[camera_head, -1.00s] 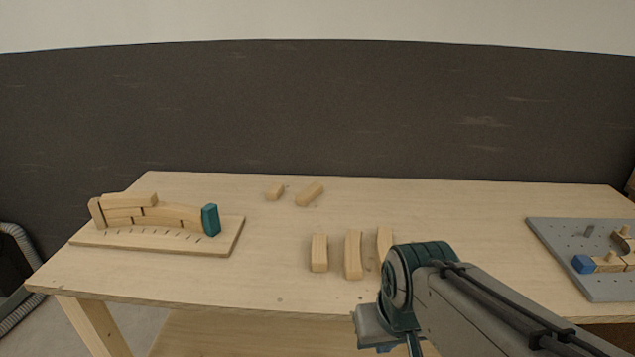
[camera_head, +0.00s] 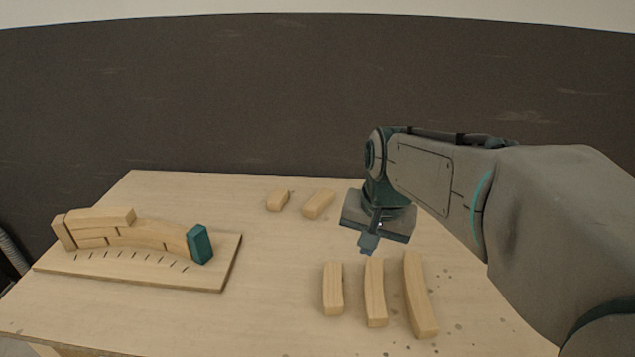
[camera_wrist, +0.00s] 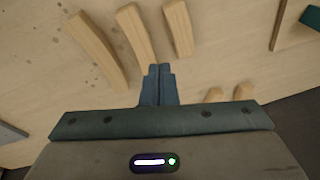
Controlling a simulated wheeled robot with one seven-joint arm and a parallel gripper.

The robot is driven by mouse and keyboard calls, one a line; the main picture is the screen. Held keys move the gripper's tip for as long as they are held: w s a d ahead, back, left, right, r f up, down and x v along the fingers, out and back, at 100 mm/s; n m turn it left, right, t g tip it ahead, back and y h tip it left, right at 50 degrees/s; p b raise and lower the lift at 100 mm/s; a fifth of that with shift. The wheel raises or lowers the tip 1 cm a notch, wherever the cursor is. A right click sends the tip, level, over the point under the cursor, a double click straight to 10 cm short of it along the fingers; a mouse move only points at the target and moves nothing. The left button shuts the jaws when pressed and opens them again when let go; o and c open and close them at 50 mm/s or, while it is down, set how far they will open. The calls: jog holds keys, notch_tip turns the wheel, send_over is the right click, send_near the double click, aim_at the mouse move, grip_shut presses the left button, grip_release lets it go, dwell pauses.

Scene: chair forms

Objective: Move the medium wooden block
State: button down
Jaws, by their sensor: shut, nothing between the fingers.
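Three curved wooden blocks lie side by side on the table. The medium wooden block (camera_head: 375,292) is the middle one, with the short block (camera_head: 333,288) on its left and the long block (camera_head: 419,294) on its right. In the wrist view the medium block (camera_wrist: 135,33) lies beyond the fingertips, between the long block (camera_wrist: 98,48) and the short block (camera_wrist: 178,27). My gripper (camera_head: 368,243) is shut and empty. It hangs above the table, just behind the medium block's far end, apart from it. It also shows in the wrist view (camera_wrist: 158,70).
A wooden base board (camera_head: 130,270) with slits stands at the left and bears stacked curved blocks and a teal block (camera_head: 200,244). Two small blocks (camera_head: 278,200) (camera_head: 318,204) lie at the back. The table between board and row is clear.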

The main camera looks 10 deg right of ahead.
jog(key=w+d+f+m+g+y, duration=0.15)
jog(key=w+m, duration=0.55)
jog(key=w, duration=0.7)
jog(key=w+d+f+m, duration=0.2)
jog(key=w+m, duration=0.4)
jog(key=w, duration=0.9)
jog(key=m+p, duration=0.1)
jog(key=m, duration=0.4)
send_near(327, 211)
jog(key=shift+y, duration=0.35)
jog(key=d+f, duration=0.1)
jog(key=f, duration=0.1)
jog(key=d+f, duration=0.1)
jog(key=s+d+f, duration=0.1)
jog(key=f, duration=0.1)
jog(key=shift+f, duration=0.35)
jog(key=a, duration=0.1)
jog(key=w+a+p, duration=0.1)
jog(key=a, duration=0.1)
jog(key=shift+w, duration=0.15)
jog(key=shift+w+a+f+p, duration=0.15)
jog(key=shift+w+a+p, duration=0.05)
jog(key=shift+a+p, duration=0.1)
